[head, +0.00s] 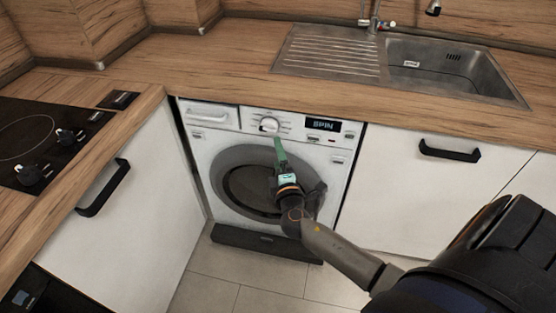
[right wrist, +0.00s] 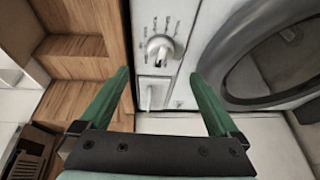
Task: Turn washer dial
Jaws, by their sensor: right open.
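The washer (head: 211,150) is a white front-loader with a round grey door, built in under the counter. Its dial (head: 268,125) is a round light knob at the middle of the top panel. In the right wrist view the dial (right wrist: 160,48) lies ahead of the fingers, about midway between them, with markings around it. My right gripper (head: 279,141) is just below the dial in the head view. Its two green fingers (right wrist: 160,78) are spread apart with nothing between them, and the dial appears untouched. My left gripper is not in view.
A dark display (head: 323,125) sits right of the dial and a drawer (head: 210,115) left of it. The wooden counter (head: 225,70) overhangs the washer. White cabinets with black handles (head: 449,151) flank it. A hob (head: 38,140) is at the left, a sink (head: 440,72) at the right.

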